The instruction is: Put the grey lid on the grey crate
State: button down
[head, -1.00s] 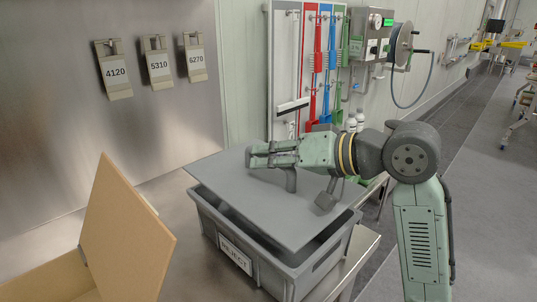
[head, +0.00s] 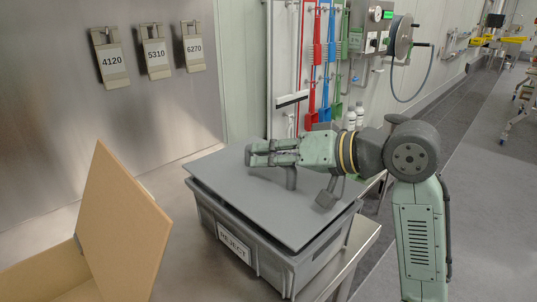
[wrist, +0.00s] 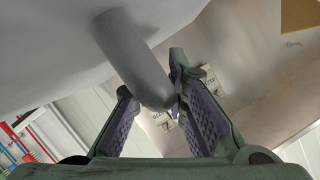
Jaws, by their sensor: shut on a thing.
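The grey lid (head: 225,185) is a flat panel lying over the top of the grey crate (head: 268,264), which has a REJECT label on its front. The lid looks nearly level and very close to the rim. A strip of rim shows along the near edges, and I cannot tell whether the lid touches it all round. My gripper (head: 270,158) is above the lid, shut on its bent handle (head: 291,178). In the wrist view the handle (wrist: 138,62) runs down between the fingers from the lid's pale underlit surface (wrist: 50,45).
The crate stands on a steel table (head: 362,238) near its right edge. An open cardboard box (head: 125,225) stands at the left front. Numbered tags (head: 112,62) hang on the steel wall behind. Coloured tools (head: 312,110) hang at the back, with bottles (head: 352,118) nearby.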

jog(key=shift+f+b, duration=0.9)
jog(key=shift+f, duration=0.55)
jog(key=c, duration=1.5)
grip_release()
jog(key=shift+r, duration=0.1)
jog(key=v, duration=1.2)
